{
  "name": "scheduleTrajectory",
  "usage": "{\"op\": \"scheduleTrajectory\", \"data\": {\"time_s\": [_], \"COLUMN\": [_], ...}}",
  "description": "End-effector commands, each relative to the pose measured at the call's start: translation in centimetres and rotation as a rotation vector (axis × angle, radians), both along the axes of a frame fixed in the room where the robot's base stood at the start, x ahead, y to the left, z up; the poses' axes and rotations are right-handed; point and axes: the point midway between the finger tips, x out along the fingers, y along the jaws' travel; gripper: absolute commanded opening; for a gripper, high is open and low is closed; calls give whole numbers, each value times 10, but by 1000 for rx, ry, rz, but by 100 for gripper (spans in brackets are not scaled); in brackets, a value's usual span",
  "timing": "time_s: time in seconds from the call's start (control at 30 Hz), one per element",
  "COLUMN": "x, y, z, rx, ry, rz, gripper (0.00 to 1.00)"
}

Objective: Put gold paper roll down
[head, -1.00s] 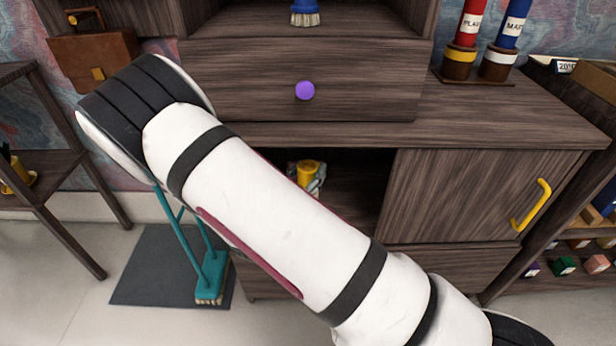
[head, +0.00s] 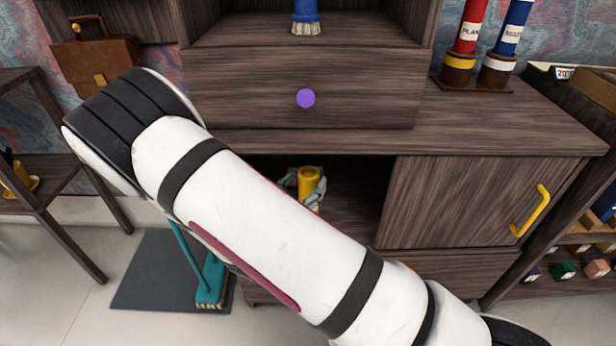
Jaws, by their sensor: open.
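A gold-yellow upright cylinder (head: 307,181), which looks like the gold paper roll, stands in the open left bay of the low cabinet. Its lower part is hidden behind my arm. Grey-blue pieces beside it look like the fingers of my gripper (head: 309,190). They sit around the roll, mainly at its right, and are apart enough to read as open. The rest of my gripper is hidden by my white arm, which crosses the view from lower right to upper left. Whether the fingers touch the roll cannot be told.
The cabinet (head: 500,140) has a door with a yellow handle (head: 530,210) right of the bay. A drawer with a purple knob (head: 306,98) is above. Red (head: 471,28) and blue (head: 513,28) rolls stand on top. A teal broom (head: 211,280) stands on a dark mat (head: 150,270).

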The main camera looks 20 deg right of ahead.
Motion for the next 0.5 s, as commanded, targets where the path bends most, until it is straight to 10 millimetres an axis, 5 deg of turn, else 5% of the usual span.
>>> {"op": "scheduleTrajectory", "data": {"time_s": [0.5], "x": [-65], "y": [62], "z": [1], "rx": [-2], "ry": [1], "rz": [2], "gripper": [63]}}
